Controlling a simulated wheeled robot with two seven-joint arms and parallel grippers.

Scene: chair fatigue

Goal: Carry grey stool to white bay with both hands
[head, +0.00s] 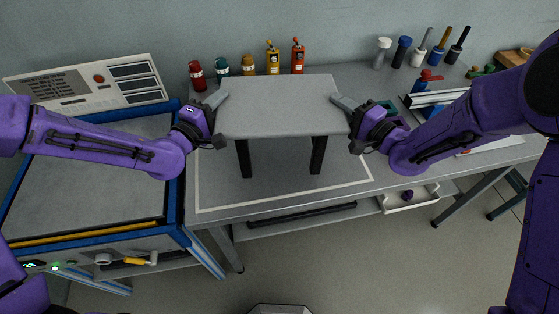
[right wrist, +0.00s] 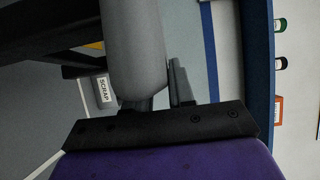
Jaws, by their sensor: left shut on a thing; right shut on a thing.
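The grey stool (head: 277,108) has a flat grey seat and black legs, two of which show; it is upright. My left gripper (head: 217,98) is shut on the left edge of the seat, and my right gripper (head: 344,103) on the right edge. In the right wrist view the grey seat edge (right wrist: 134,50) lies at the jaws. The white bay is a white outline (head: 285,197) on the grey bench. The front legs show inside this outline; I cannot tell whether their feet touch the bench. The bay's far side is hidden by the seat.
Coloured bottles (head: 222,66) line the bench's back behind the stool. Tools and a blue fixture (head: 427,99) lie at the right. A scrap label (right wrist: 103,89) shows in the right wrist view.

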